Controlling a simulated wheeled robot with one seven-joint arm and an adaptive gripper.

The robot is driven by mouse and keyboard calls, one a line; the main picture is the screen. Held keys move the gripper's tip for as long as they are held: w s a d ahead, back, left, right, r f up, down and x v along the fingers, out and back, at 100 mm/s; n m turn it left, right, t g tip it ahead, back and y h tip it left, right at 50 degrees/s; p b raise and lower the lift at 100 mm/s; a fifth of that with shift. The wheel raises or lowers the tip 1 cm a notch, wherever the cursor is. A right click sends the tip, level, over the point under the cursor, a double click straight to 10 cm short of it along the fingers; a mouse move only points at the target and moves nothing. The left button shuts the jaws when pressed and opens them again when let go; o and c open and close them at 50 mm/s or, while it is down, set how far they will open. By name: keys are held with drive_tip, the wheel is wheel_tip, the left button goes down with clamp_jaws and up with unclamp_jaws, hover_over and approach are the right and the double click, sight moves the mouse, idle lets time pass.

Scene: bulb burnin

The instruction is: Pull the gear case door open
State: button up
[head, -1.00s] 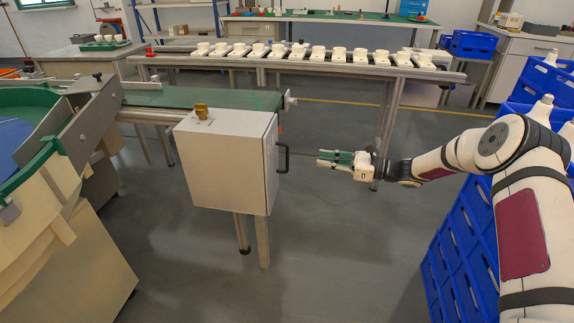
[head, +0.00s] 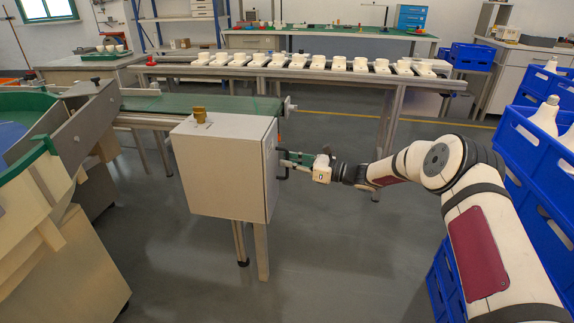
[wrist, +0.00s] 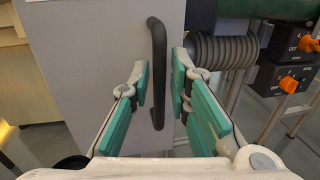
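The gear case (head: 222,168) is a light grey box below the end of the green conveyor in the head view. Its door (head: 271,180) is the narrow right face and looks shut. A black upright bar handle (wrist: 157,75) is on the door. In the head view my gripper (head: 291,159) is at the handle, coming from the right. In the wrist view my gripper (wrist: 162,75) is open, with one green-padded finger on each side of the handle. Gaps show between the handle and both pads. How deep the bar sits between the fingers is hard to tell.
Blue crates (head: 535,165) stand at the right. The floor (head: 345,240) before the case is clear.

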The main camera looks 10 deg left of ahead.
drive_tip(key=shift+w+a, duration=0.1)
drive_tip(key=shift+a, duration=0.5)
clamp_jaws()
drive_tip(key=shift+d, duration=0.1)
